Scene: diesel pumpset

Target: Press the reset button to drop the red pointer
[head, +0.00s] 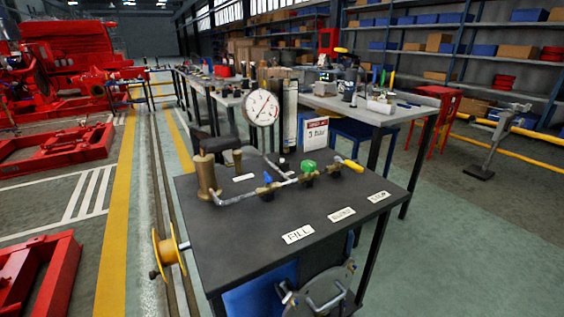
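A round white dial gauge (262,107) stands upright at the back of the dark bench (250,237). Its face has a thin needle and reddish marks, but they are too small to read, and I cannot tell exactly where the red pointer stands. I cannot make out a reset button. Below the gauge are grey piping (240,196), a brass cylinder (207,178), a blue-handled valve (267,180), a green knob (308,167) and a yellow lever (352,165). Neither of my grippers is in view.
Labels such as FILL (299,235) lie along the bench front, which is clear. A yellow handwheel (168,251) sticks out at the left. A round metal plate (320,292) is below the front edge. A white sign (317,130) stands behind the valves.

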